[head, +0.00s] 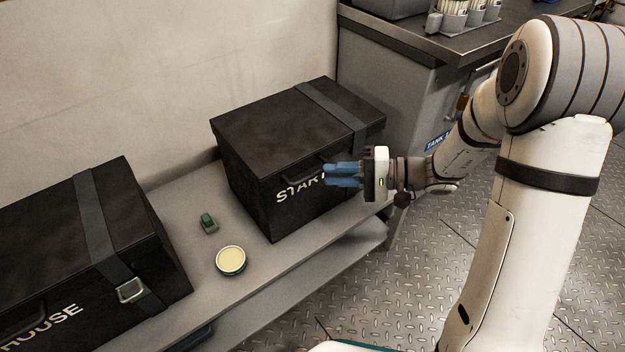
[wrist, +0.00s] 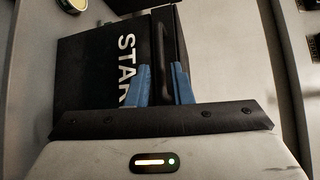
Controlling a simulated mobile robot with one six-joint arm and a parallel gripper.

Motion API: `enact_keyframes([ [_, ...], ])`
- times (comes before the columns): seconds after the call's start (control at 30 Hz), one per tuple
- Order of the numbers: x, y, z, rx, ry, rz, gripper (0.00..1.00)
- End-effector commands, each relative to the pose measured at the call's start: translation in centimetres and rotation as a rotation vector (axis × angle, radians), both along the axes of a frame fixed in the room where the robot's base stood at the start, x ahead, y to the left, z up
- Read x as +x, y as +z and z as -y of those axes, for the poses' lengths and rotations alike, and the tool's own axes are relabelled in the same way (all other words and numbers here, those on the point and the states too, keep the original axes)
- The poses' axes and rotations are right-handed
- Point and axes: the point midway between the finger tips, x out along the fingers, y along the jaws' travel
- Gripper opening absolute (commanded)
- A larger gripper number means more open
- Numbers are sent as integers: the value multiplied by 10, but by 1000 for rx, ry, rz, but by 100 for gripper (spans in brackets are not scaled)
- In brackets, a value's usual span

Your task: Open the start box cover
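The start box (head: 245,190) is a black case on the bench with white "START" lettering on its front. Its cover (head: 275,120) is down and closed, with a grey strap across its right part. A dark bar handle (head: 309,168) sits at the cover's front edge. My gripper (head: 328,174) is at the box front with its blue fingers pointing at the handle. In the wrist view the fingers (wrist: 160,78) stand apart, one on each side of the handle (wrist: 158,50). I see no clear contact. The fingers partly hide the lettering.
Another black case (head: 130,220) with a strap and buckle stands at the left. A small green object (head: 208,223) and a round cream-topped tin (head: 231,261) lie on the bench (head: 285,262) between the cases. A grey cabinet (head: 385,95) stands behind the box at the right.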

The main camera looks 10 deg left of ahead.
Motion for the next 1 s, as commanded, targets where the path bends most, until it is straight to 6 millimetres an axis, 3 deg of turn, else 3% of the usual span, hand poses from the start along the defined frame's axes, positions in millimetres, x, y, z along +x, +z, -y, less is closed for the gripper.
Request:
enact_keyframes([
  [0.2, -4, -7, -36, 0, 4, 0, 20],
  [0.4, -6, -9, -53, -3, 2, -1, 20],
  [0.7, -5, -8, -54, -2, 0, -1, 19],
  [0.93, -5, -8, -54, -2, -1, -2, 0],
  [1.0, -5, -8, -54, -2, -1, -2, 0],
])
